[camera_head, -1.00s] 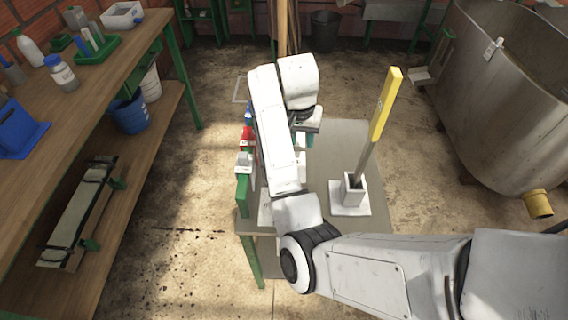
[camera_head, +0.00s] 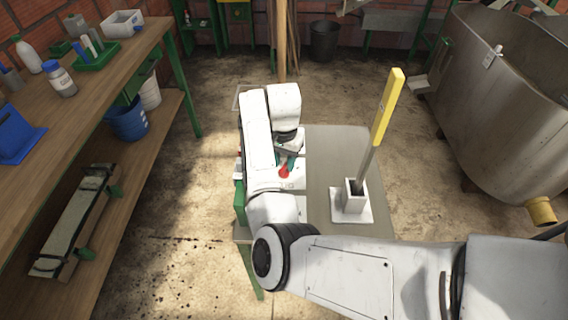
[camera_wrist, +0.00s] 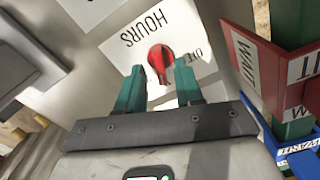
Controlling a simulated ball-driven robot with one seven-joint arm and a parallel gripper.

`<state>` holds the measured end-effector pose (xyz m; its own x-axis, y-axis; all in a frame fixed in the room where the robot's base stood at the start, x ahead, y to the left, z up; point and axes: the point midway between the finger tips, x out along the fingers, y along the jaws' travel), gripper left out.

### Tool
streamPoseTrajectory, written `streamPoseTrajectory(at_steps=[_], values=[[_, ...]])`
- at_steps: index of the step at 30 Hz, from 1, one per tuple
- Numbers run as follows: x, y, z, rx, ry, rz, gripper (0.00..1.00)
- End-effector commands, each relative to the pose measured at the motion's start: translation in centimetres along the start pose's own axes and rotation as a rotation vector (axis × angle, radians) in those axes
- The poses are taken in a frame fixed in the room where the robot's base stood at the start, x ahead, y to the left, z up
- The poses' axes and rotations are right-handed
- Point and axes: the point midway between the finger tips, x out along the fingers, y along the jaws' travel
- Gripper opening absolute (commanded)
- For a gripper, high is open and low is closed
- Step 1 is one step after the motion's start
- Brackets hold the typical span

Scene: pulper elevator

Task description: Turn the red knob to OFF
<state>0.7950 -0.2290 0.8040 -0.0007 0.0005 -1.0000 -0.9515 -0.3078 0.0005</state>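The red knob (camera_wrist: 160,58) sits on a pale panel (camera_wrist: 115,52) in the wrist view, in front of my gripper (camera_wrist: 159,80). My gripper's two teal fingers are apart, with a clear gap between them. The knob shows just beyond the fingertips, about centred on the gap; I see no contact. The panel reads HOURS, upside down in this view. Another small label right of the knob is only partly legible, so the knob's setting cannot be told. In the head view the red knob (camera_head: 284,172) shows beside my gripper (camera_head: 288,160); my arm hides much of the panel.
A red sign (camera_wrist: 247,68) and a blue sign (camera_wrist: 302,165) stand at the right in the wrist view. In the head view, a yellow-handled tool (camera_head: 387,110) stands in a white holder (camera_head: 352,207) right of my arm. A steel tank (camera_head: 500,110) is farther right.

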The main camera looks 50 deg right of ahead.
Motion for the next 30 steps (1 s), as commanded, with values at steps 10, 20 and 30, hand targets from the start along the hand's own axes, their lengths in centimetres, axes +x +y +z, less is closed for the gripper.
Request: streamPoseTrajectory(at_steps=[10, 20, 30], values=[[1.6, 0.0, 0.0, 0.0, 0.0, -0.001, 0.36], [1.6, 0.0, 0.0, 0.0, 0.0, -0.001, 0.19], [1.6, 0.0, 0.0, 0.0, 0.001, -0.001, 0.0]])
